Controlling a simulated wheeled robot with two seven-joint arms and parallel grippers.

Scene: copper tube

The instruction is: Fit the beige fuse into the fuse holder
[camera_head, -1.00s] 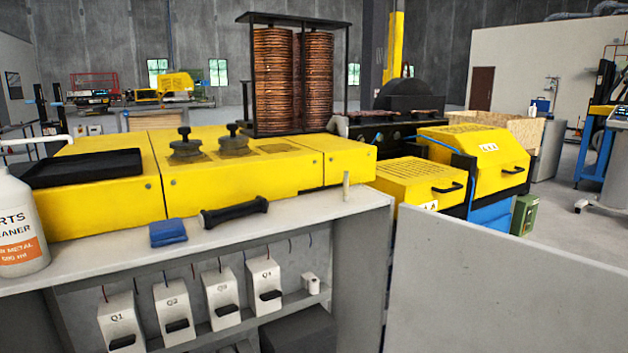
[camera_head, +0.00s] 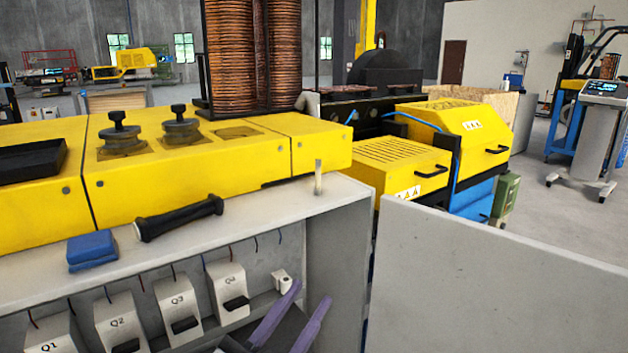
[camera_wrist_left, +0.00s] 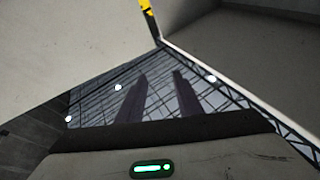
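A small beige fuse (camera_head: 318,178) stands upright on the cabinet's top ledge, near its right end. Inside the cabinet, a row of white boxes marked Q1 to Q4 (camera_head: 225,290) has black handles. A small white fitting (camera_head: 281,281) sits right of Q4; I cannot tell for sure which part is the fuse holder. My left gripper (camera_head: 312,292) comes up from the bottom edge, in front of the cabinet opening and below the fuse. Its two purple fingers are apart and empty. In the left wrist view the fingers (camera_wrist_left: 160,72) also stand apart. My right gripper is not in view.
The cabinet top (camera_head: 250,225) holds a blue cloth-like block (camera_head: 92,250) and a black-handled tool (camera_head: 180,217). A yellow machine (camera_head: 220,165) stands behind. A grey door panel (camera_head: 490,280) stands open on the right, beside my left gripper.

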